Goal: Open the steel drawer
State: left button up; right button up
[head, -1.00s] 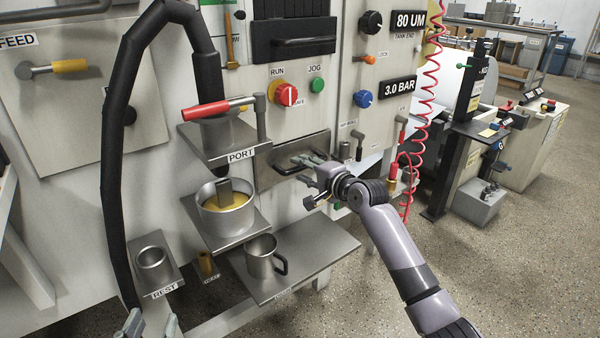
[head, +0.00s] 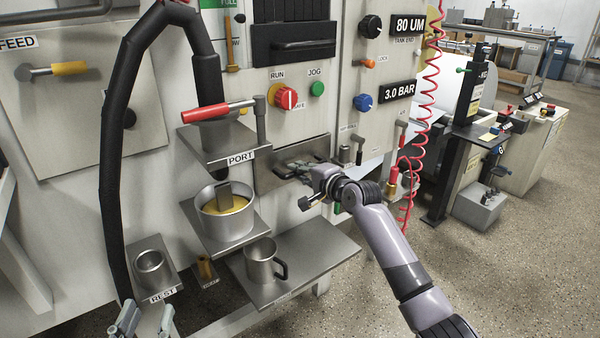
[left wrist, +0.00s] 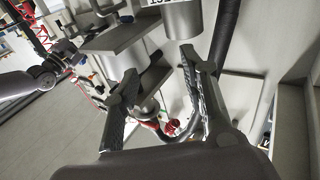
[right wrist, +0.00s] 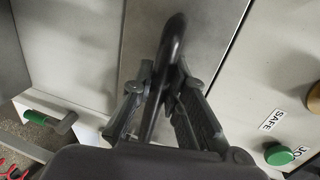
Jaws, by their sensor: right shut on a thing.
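The steel drawer (head: 268,180) is the flat grey metal front low on the machine, right of the PORT label; it looks about flush with the panel around it. It also fills the middle of the right wrist view (right wrist: 205,35). Its dark bar handle (right wrist: 172,45) runs between the fingers of my right gripper (right wrist: 165,75), which is shut on it. In the head view my right gripper (head: 303,172) covers part of the handle. My left gripper (head: 145,322) is at the bottom left, far from the drawer. In the left wrist view its fingers (left wrist: 160,68) are apart and empty.
A shelf with a metal mug (head: 262,262) is below the drawer. A pot of yellow liquid (head: 224,222) and a red-handled port (head: 205,112) stand left. A black hose (head: 112,180) hangs further left. A red coiled hose (head: 425,120) hangs right of my right arm.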

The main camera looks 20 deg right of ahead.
grip_shut()
dwell(0.4)
